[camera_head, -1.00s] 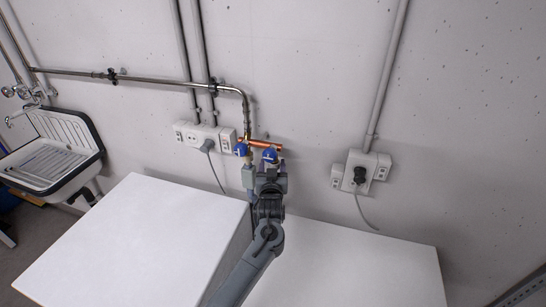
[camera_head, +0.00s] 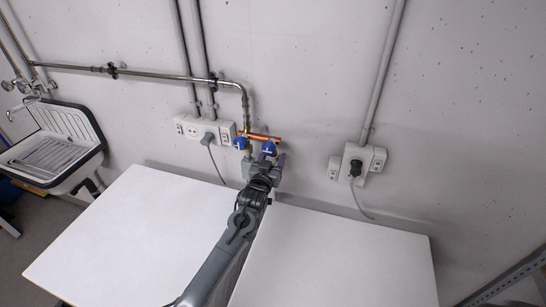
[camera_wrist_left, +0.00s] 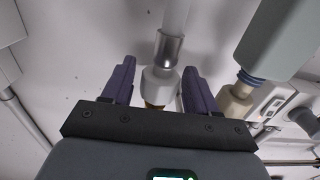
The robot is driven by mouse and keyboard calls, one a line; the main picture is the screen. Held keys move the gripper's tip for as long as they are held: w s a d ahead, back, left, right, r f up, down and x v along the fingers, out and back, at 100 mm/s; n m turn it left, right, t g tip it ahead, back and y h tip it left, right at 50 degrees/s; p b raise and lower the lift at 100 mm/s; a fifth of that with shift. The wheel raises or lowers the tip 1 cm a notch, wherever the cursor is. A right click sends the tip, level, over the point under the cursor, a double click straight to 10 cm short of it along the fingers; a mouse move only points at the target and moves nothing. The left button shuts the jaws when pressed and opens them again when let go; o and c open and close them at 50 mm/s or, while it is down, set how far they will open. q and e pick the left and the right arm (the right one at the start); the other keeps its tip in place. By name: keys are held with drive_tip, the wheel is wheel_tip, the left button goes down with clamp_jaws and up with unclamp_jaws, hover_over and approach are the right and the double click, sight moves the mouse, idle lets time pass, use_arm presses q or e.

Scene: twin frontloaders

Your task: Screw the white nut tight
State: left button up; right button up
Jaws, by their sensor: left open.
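The white nut (camera_wrist_left: 159,84) shows in the left wrist view, below a silver sleeve (camera_wrist_left: 168,48) on a pale hose and above a bit of brass. My left gripper (camera_wrist_left: 159,66) is open, with one purple finger on each side of the nut. I see gaps between the fingers and the nut. In the head view, my left gripper (camera_head: 268,162) is at the wall just below the right blue valve handle (camera_head: 269,148), and it hides the nut there. My right gripper is in neither view.
A grey-green cylinder (camera_wrist_left: 283,38) with a blue ring stands close beside the right finger. A copper pipe (camera_head: 264,137), wall sockets (camera_head: 205,131) and a plugged cable are near. Two white machine tops (camera_head: 130,235) lie below. A sink (camera_head: 52,150) is far left.

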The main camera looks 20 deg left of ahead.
use_arm(q)
drive_tip(key=c, duration=0.8)
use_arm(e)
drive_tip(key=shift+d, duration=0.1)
use_arm(q)
drive_tip(key=shift+w+f, duration=0.1)
drive_tip(key=shift+f, duration=0.05)
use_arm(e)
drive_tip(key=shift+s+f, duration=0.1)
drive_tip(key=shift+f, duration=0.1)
